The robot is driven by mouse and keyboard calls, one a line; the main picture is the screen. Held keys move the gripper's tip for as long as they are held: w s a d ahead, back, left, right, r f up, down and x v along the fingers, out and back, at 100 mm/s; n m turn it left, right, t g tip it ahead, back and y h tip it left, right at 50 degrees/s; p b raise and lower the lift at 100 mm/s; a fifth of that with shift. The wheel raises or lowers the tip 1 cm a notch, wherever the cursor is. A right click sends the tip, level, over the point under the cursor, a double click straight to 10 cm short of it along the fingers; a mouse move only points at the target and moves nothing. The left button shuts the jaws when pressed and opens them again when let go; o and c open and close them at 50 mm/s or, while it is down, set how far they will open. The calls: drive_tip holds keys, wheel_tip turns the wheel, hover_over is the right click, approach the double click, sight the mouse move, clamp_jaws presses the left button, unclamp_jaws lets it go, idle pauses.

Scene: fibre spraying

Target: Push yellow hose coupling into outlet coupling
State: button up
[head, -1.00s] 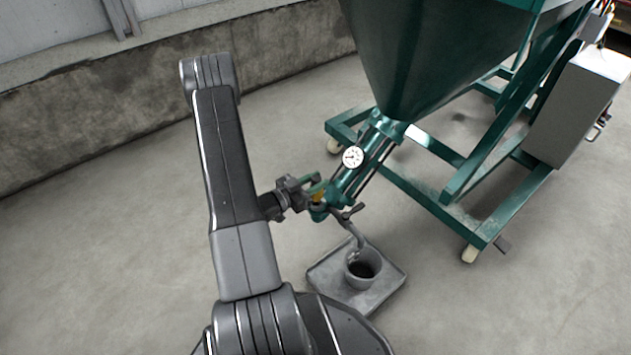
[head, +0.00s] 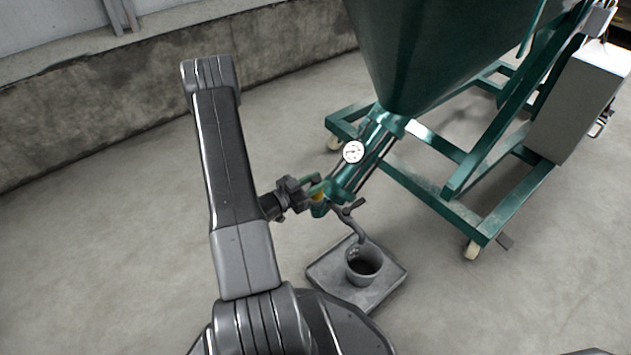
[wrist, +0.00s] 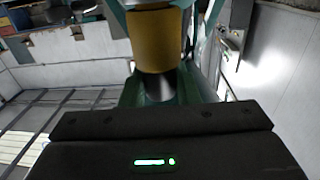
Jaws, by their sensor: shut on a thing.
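The yellow hose coupling (head: 319,196) is at the lower end of the green pump tube (head: 347,182), in front of my gripper (head: 306,190). My gripper is shut on the coupling. In the wrist view the yellow coupling (wrist: 155,40) fills the top middle, with a dark metal part (wrist: 159,87) below it. The outlet coupling is at the pump's lower end, close against the yellow part. Whether the two are fully seated cannot be told, as my gripper and the pump cover the joint.
A grey bucket (head: 364,266) stands on a grey tray (head: 330,274) below the outlet. A dark hose-like piece with a lever (head: 350,207) hangs above it. The green hopper (head: 420,60) and its wheeled frame (head: 440,205) stand at right. Open concrete floor lies at left.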

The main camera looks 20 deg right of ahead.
drive_tip(key=shift+f, duration=0.2)
drive_tip(key=o, duration=1.1)
drive_tip(key=shift+o, duration=0.2)
drive_tip(key=p+v, duration=0.3)
drive_tip(key=v, duration=1)
drive_tip(key=shift+a+p, duration=0.35)
drive_tip(key=shift+a, duration=0.05)
drive_tip(key=shift+s+d, duration=0.1)
drive_tip(key=b+x, duration=0.3)
drive_tip(key=x, duration=1)
drive_tip(key=shift+b, duration=0.4)
drive_tip(key=shift+d, duration=0.35)
drive_tip(key=shift+r, duration=0.35)
